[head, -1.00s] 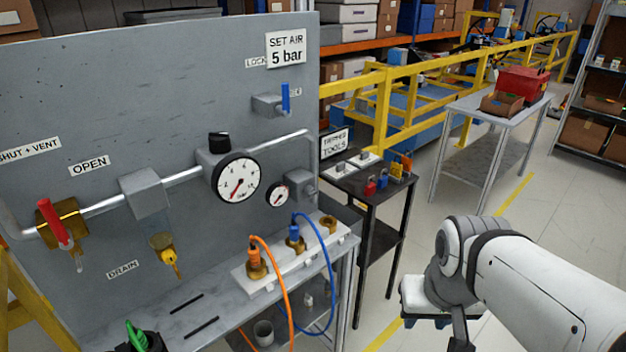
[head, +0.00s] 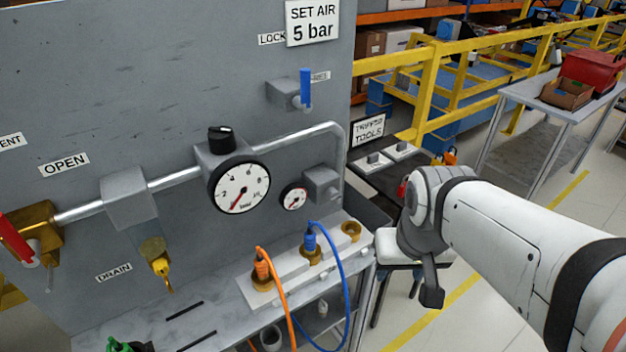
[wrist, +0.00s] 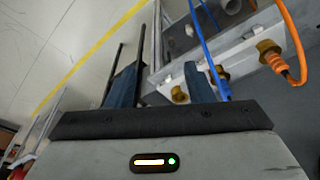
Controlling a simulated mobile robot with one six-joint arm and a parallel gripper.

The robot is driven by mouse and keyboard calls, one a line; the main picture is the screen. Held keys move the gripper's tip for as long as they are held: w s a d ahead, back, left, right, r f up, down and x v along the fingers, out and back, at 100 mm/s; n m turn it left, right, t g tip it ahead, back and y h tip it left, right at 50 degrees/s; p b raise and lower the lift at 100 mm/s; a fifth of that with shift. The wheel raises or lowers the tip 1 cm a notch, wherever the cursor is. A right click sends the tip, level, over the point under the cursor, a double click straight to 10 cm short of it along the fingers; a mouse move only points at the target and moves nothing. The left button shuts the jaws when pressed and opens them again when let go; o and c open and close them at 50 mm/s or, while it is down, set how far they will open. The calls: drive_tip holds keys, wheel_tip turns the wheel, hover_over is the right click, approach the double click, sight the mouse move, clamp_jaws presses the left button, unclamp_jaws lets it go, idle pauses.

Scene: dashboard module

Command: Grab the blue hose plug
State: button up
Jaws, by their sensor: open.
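The blue hose plug (head: 310,240) sits upright in the middle brass fitting of a pale block on the bench, with a blue hose (head: 345,290) looping from it. In the wrist view the blue hose (wrist: 203,40) runs down toward my right finger, and the plug is partly hidden there. An orange plug (head: 262,270) stands in the fitting to its left; it also shows in the wrist view (wrist: 280,66). My gripper (wrist: 162,85) is open and empty, with its fingers apart. In the head view it is to the right of the block, apart from the plug, its fingers largely hidden.
An empty brass fitting (head: 351,231) is right of the blue plug. The grey panel (head: 130,60) rises behind, with a large gauge (head: 239,188), a small gauge (head: 293,197) and a pipe. A dark tool stand (head: 375,180) is behind my arm.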

drive_tip(key=shift+o, duration=0.2)
drive_tip(key=w+a+m+p, duration=0.1)
drive_tip(key=w+a+p, duration=0.1)
drive_tip(key=w+a, duration=0.4)
drive_tip(key=w, duration=0.4)
drive_tip(key=shift+a+g, duration=0.3)
drive_tip(key=shift+a, duration=0.05)
drive_tip(key=m+p, duration=0.1)
hover_over(310, 233)
drive_tip(key=f, duration=0.4)
drive_tip(key=shift+d+f, duration=0.15)
drive_tip(key=shift+d, duration=0.05)
drive_tip(key=shift+w+a+f, duration=0.15)
drive_tip(key=shift+a+f, duration=0.05)
drive_tip(key=shift+f, duration=0.4)
drive_tip(key=f, duration=0.4)
drive_tip(key=f+p, duration=0.1)
drive_tip(key=f, duration=0.2)
drive_tip(key=shift+w, duration=0.25)
drive_tip(key=shift+c, duration=0.2)
